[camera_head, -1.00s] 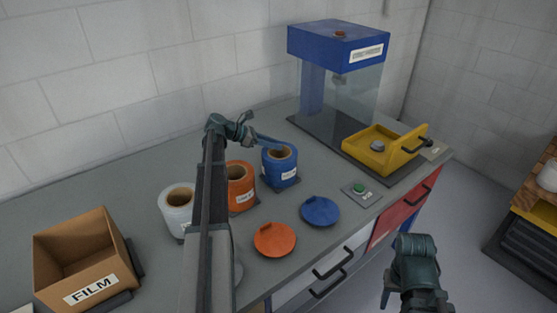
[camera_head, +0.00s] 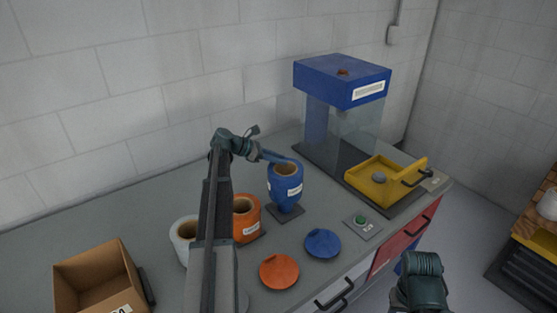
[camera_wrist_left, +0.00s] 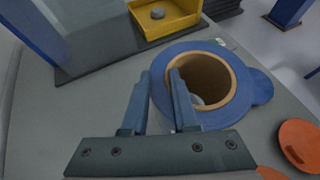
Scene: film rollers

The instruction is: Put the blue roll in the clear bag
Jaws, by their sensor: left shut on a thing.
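The blue roll (camera_head: 284,187), with a white label and an open core, is raised above its dark square pad (camera_head: 289,214). My left gripper (camera_head: 290,163) is shut on its wall at the rim. In the left wrist view, one finger of the gripper (camera_wrist_left: 160,76) is inside the core of the blue roll (camera_wrist_left: 241,96) and the other is outside. I cannot make out a clear bag; a machine with a blue top (camera_head: 342,82) and clear panels (camera_head: 352,128) stands behind. My right arm's end (camera_head: 424,285) is low at the right; its jaws cannot be made out.
An orange roll (camera_head: 246,222) and a white roll (camera_head: 184,247) stand left of the blue one. A blue lid (camera_head: 322,243) and an orange lid (camera_head: 278,271) lie in front. A yellow tray (camera_head: 384,190), a green button (camera_head: 361,219) and a cardboard box (camera_head: 85,268) are on the bench.

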